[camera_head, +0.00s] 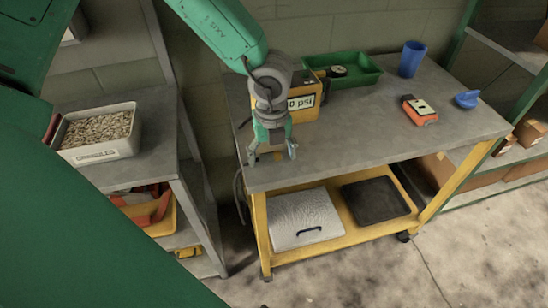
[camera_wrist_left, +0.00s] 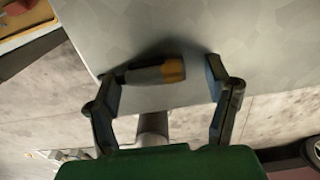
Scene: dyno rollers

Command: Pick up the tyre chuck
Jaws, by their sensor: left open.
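In the left wrist view a short dark grey piece with an orange-yellow end, seemingly the tyre chuck (camera_wrist_left: 150,74), lies on the grey bench top near its edge. My left gripper (camera_wrist_left: 163,86) is open, with a finger to either side of the piece. I cannot tell whether either finger touches it. In the head view my left gripper (camera_head: 271,153) is over the front left of the bench (camera_head: 350,150), and I cannot make out the chuck there. My right gripper is in neither view.
A yellow box marked psi (camera_head: 300,103) stands close behind my left gripper. Farther back are a green tray (camera_head: 362,77) and a blue cup (camera_head: 411,59). An orange device (camera_head: 419,110) and a blue funnel (camera_head: 467,99) sit right. The bench's front middle is clear.

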